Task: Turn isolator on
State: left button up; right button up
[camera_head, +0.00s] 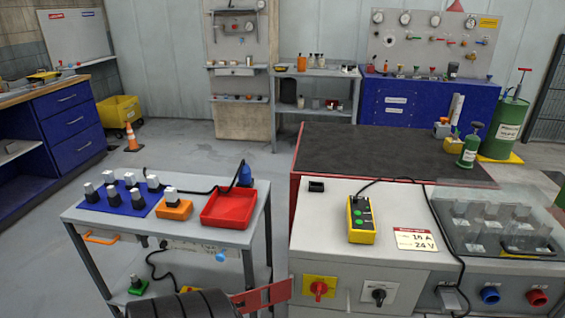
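A red rotary handle on a yellow square plate (319,289) is on the front face of the light grey cabinet (340,221); it looks like the isolator. Beside it to the right is a black rotary knob on a white plate (379,294). The red handle appears roughly upright, but its markings are too small to read. I cannot make out either gripper in the head view.
A yellow pendant with green buttons (362,221) and a 16 A, 24 V label (416,240) lie on the cabinet top. Blue (490,296) and red (537,298) sockets are at right. A trolley with a red tray (229,208) stands left. A dark ribbed cylinder (185,305) is in front.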

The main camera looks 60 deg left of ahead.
aim_at(318, 288)
jog(key=u, duration=1.6)
